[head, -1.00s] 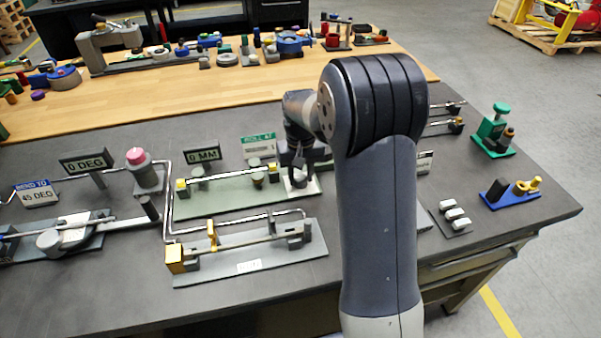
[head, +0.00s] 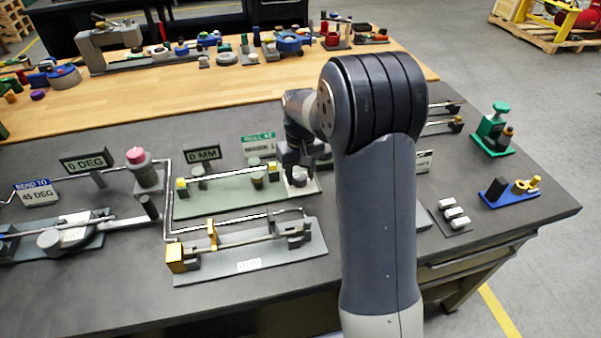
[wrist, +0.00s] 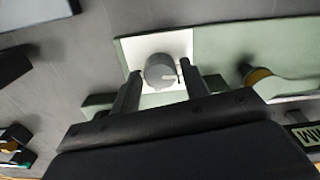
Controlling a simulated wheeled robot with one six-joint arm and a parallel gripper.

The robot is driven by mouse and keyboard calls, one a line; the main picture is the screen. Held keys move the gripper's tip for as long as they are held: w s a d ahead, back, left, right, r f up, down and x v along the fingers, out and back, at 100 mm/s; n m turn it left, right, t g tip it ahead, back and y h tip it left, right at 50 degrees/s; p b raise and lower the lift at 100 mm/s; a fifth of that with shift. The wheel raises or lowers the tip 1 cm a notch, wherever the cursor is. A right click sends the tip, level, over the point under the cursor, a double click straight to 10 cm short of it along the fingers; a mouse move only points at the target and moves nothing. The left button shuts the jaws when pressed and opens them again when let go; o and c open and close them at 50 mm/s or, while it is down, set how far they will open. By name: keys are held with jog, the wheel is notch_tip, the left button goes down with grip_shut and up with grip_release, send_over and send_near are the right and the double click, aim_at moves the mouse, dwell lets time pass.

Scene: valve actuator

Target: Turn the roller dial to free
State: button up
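The roller dial (wrist: 161,70) is a round grey knob with a light pointer mark on its right side. It sits on a white plate (wrist: 150,46) at the end of a pale green base (wrist: 222,48). In the head view the dial (head: 298,175) shows just below my gripper (head: 303,164). In the wrist view my gripper (wrist: 160,74) is open, with one finger on each side of the dial. I cannot tell whether either finger touches it. Labels on the plate are not readable.
A grey fixture with yellow blocks (head: 250,250) stands in front. Grey blocks (head: 453,214) lie right of my arm. Bare dark tabletop (head: 110,290) lies at the front left.

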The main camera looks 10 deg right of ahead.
aim_at(301, 177)
jog(key=shift+o, duration=1)
jog(key=shift+r, duration=0.15)
notch_tip(301, 177, up, 11)
jog(key=shift+f, duration=0.2)
jog(key=shift+f, duration=0.1)
notch_tip(301, 177, down, 11)
jog(key=shift+r, duration=0.1)
dwell(0.4)
